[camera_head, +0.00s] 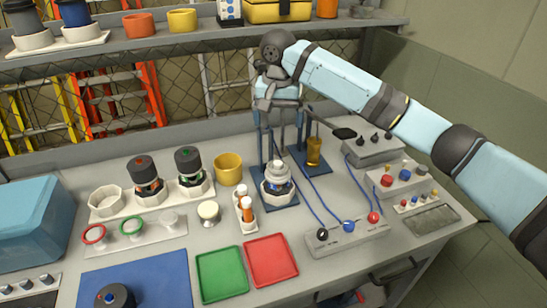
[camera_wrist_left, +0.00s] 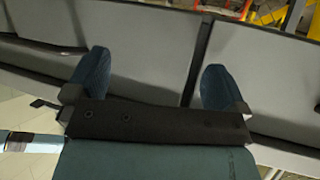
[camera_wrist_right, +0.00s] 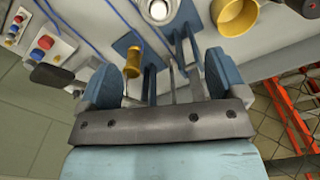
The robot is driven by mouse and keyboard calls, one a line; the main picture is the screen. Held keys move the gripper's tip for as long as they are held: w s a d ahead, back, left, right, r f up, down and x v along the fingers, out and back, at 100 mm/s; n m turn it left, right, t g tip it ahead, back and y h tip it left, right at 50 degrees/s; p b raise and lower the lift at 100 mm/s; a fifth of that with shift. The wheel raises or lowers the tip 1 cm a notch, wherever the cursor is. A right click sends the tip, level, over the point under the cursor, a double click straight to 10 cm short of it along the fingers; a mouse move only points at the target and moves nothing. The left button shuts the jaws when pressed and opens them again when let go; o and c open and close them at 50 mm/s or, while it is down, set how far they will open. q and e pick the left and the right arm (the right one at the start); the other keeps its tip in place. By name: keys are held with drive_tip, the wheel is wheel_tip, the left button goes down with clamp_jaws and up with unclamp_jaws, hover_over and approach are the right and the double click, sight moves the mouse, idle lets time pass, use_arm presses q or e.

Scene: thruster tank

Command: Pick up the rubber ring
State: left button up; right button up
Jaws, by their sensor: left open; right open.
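A red ring (camera_head: 93,233) and a green ring (camera_head: 131,226) rest side by side on a pale holder (camera_head: 148,238) at the left of the bench. I cannot tell which is the rubber ring. My right gripper (camera_head: 276,98) is at the back middle of the bench, by blue stands, far right of the rings. In the right wrist view its fingers (camera_wrist_right: 165,72) are apart, with metal rods showing between them. My left gripper (camera_wrist_left: 152,68) shows only in the left wrist view. It is open and empty before grey bench panels.
Black-topped canisters (camera_head: 188,165), a yellow cup (camera_head: 229,168), a green tray (camera_head: 221,274) and a red tray (camera_head: 271,260) stand on the bench (camera_head: 170,263). A cabled socket box (camera_head: 348,238) is at right. A shelf (camera_head: 150,43) runs along the back.

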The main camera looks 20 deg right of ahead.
hover_over(278, 163)
wheel_tip(278, 163, down, 8)
drive_tip(key=shift+w+r, duration=0.1)
drive_tip(key=shift+r, duration=0.1)
drive_tip(key=shift+f, duration=2.9)
use_arm(q)
drive_tip(key=shift+s+d+f, duration=0.1)
drive_tip(key=shift+s+f, duration=0.2)
drive_tip(key=shift+s, duration=0.05)
drive_tip(key=shift+r+p, duration=0.65)
drive_tip(key=shift+r, duration=0.15)
use_arm(e)
drive_tip(key=shift+f, duration=0.2)
drive_tip(key=c, duration=1)
use_arm(q)
drive_tip(key=shift+f, duration=0.15)
